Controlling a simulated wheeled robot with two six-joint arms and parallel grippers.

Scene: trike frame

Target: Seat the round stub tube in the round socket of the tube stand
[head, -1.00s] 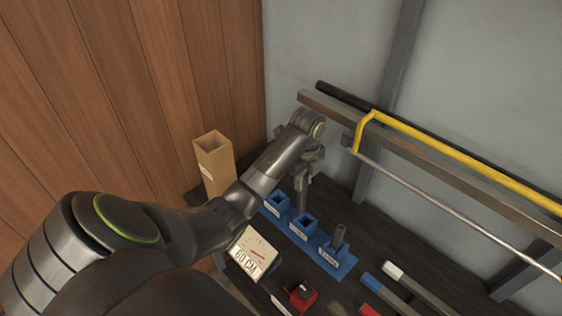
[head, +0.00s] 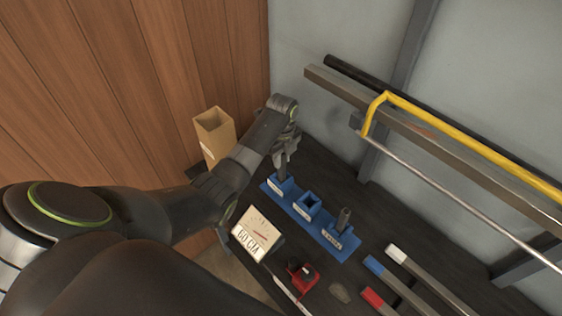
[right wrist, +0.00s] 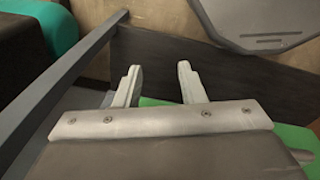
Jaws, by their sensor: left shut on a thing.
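The blue tube stand (head: 325,236) lies on the dark bench, with several block-like sockets in a row. My left gripper (head: 284,155) is shut on a grey stub tube (head: 281,172), held roughly upright. The tube's lower end is at the leftmost socket (head: 274,188); whether it is inside or just above or behind it I cannot tell. The middle socket (head: 308,204) is empty with a squarish opening. In the right wrist view my right gripper (right wrist: 156,85) is open and empty.
A cardboard box (head: 215,137) stands left of the stand. A rack with long bars and a yellow frame (head: 430,121) is at the right.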

